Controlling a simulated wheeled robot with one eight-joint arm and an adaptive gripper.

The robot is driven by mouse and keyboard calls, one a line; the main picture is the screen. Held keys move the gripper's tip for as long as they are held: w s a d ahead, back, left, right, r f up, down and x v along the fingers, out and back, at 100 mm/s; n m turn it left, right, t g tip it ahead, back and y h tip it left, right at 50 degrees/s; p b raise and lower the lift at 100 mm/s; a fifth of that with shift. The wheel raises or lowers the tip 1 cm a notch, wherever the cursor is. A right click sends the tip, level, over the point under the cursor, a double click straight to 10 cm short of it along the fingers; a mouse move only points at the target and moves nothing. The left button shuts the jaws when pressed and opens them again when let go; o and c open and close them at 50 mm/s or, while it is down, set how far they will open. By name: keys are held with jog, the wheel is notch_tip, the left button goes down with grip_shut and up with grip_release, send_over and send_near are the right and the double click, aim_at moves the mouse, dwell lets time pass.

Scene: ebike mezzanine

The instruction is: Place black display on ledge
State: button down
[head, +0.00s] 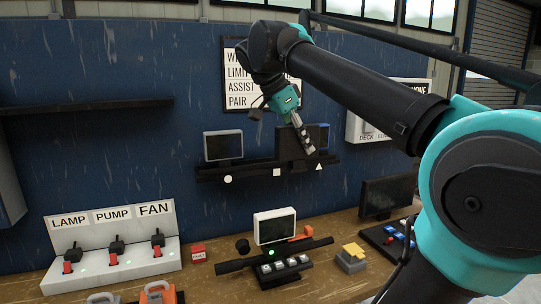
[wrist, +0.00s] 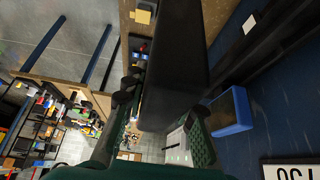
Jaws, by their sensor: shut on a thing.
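My gripper (head: 304,140) is shut on a black display (head: 287,145), in front of the blue wall at the marked ledge (head: 250,173). The display's lower edge is near the ledge top, above the square marker (head: 276,172); I cannot tell whether it touches. In the wrist view the display (wrist: 178,60) is a large dark slab between the fingers (wrist: 165,118). A blue-framed display (wrist: 230,112) is mostly hidden behind the black one in the head view, near the triangle marker (head: 319,166).
An empty dark shelf (head: 80,107) is on the wall at left. The bench (head: 210,284) below carries a switch panel (head: 112,262), a white display (head: 275,227), a dark monitor (head: 387,197) and a yellow-topped block (head: 352,257). A wall sign (head: 240,85) is behind my arm.

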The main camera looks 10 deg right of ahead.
jog(key=shift+w+a+f, duration=0.6)
jog(key=shift+w, duration=2.25)
jog(key=shift+w+a+f, duration=0.55)
jog(key=shift+w+f, duration=0.05)
jog(key=shift+w, duration=2.3)
jog(key=shift+w+a+f, duration=0.6)
jog(key=shift+w, duration=2.25)
jog(key=shift+f, duration=0.1)
jog(key=c, duration=1.2)
grip_release()
jog(key=v, duration=1.2)
